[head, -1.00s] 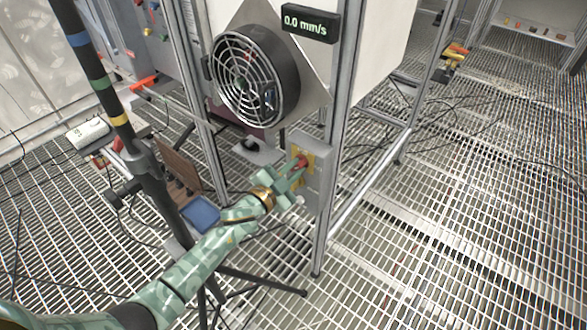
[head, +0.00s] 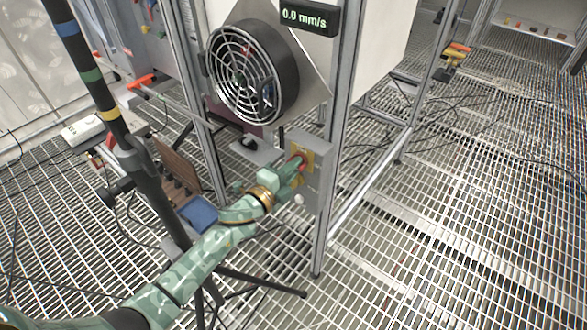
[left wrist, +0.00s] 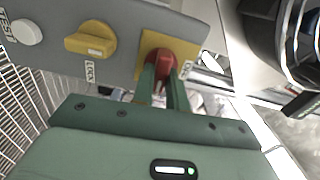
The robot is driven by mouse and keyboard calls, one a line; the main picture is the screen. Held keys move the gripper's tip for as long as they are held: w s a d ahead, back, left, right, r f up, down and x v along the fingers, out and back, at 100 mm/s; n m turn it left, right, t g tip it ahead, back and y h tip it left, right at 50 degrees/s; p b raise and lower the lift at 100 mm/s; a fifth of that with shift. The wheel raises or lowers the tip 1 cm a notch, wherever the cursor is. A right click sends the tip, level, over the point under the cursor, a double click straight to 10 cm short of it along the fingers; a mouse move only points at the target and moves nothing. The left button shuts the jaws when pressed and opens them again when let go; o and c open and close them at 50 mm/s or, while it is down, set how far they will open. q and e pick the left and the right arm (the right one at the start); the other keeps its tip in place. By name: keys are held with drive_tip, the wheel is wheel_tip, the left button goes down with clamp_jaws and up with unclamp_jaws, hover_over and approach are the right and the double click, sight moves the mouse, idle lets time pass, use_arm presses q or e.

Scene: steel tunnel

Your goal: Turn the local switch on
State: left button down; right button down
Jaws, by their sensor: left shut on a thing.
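A red switch handle (head: 303,158) sits on a yellow plate on the grey switch panel (head: 325,150), which is fixed to the frame post below the fan. In the left wrist view, the red handle (left wrist: 159,62) stands between the two green fingers of my left gripper (left wrist: 164,88), which is shut on it. Labels show beside the handle, too small to read surely. A yellow knob (left wrist: 91,39) and a white button (left wrist: 26,32) are on the same panel. In the head view, my left gripper (head: 297,170) partly hides the handle. My right gripper is in neither view.
A round fan (head: 252,72) and a display reading 0.0 mm/s (head: 309,17) are above the panel. A black tripod pole (head: 130,150) stands left of my left arm. Cables lie on the grating floor, which is open at the right.

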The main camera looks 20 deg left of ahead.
use_arm(q)
drive_tip(key=shift+f+m, duration=0.15)
drive_tip(key=shift+m, duration=0.25)
drive_tip(key=c, duration=1.4)
unclamp_jaws()
drive_tip(key=shift+s, duration=0.1)
drive_tip(key=p+v, duration=0.2)
drive_tip(key=v, duration=1)
